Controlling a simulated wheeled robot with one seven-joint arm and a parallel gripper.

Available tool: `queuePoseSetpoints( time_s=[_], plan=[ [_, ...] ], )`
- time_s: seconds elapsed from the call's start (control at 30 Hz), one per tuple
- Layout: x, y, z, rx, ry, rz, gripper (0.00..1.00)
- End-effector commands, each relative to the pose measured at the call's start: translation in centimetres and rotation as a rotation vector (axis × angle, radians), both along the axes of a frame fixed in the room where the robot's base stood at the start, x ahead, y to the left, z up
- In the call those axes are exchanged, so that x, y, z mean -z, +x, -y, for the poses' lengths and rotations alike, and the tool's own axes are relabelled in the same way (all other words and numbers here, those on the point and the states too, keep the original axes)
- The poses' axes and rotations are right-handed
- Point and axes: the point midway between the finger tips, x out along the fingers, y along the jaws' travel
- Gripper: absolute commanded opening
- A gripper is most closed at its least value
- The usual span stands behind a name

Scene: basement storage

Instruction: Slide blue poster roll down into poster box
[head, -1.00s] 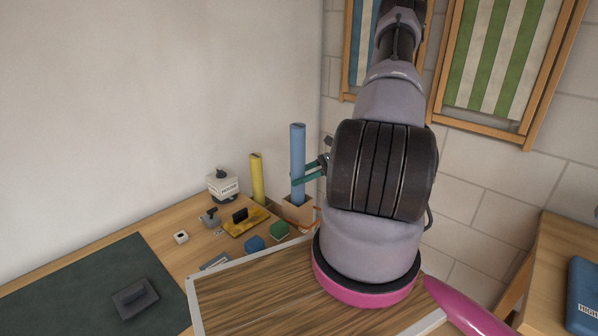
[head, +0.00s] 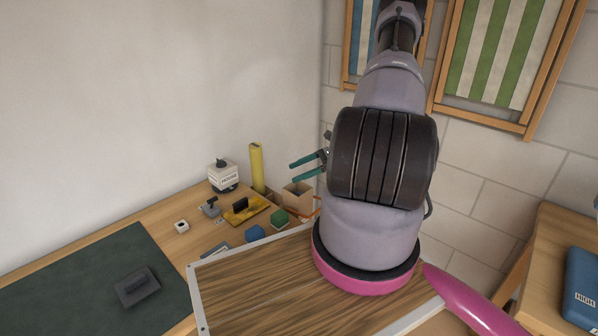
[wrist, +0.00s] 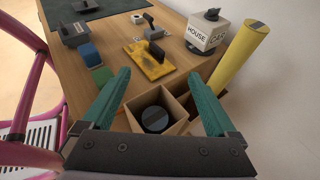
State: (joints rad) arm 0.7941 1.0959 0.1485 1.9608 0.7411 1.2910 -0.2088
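The blue poster roll (wrist: 154,118) is down inside the cardboard poster box (wrist: 178,125); only its dark round top end shows in the wrist view. In the head view the poster box (head: 300,196) stands at the desk's back corner, and no roll sticks up above its rim. My gripper (head: 291,170) has its two green fingers spread apart and empty, above and beside the box in the head view. In the wrist view the fingers (wrist: 160,85) are wide apart, one on each side of the box opening, with nothing between them.
A yellow roll (head: 257,168) stands upright left of the box. A white block labelled HOUSE (head: 224,178), a yellow trowel board (head: 243,210), a blue block (head: 255,233) and a green block (head: 281,217) sit close by. A dark mat (head: 85,280) covers the desk's left.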

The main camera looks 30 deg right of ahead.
Motion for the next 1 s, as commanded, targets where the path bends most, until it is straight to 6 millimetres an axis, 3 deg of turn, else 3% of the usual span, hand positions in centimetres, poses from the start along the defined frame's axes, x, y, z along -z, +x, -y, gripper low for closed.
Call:
queuePoseSetpoints(
  time_s=[0.23,0.7,1.0],
  plan=[
    [-0.5,-0.4,1.3,0.001,-0.003,0.002,0.93],
    [-3.7,-2.8,8.6,0.001,-0.001,0.002,0.93],
    [-4.1,-3.2,9.5,0.0,0.0,0.0,0.93]
  ],
)
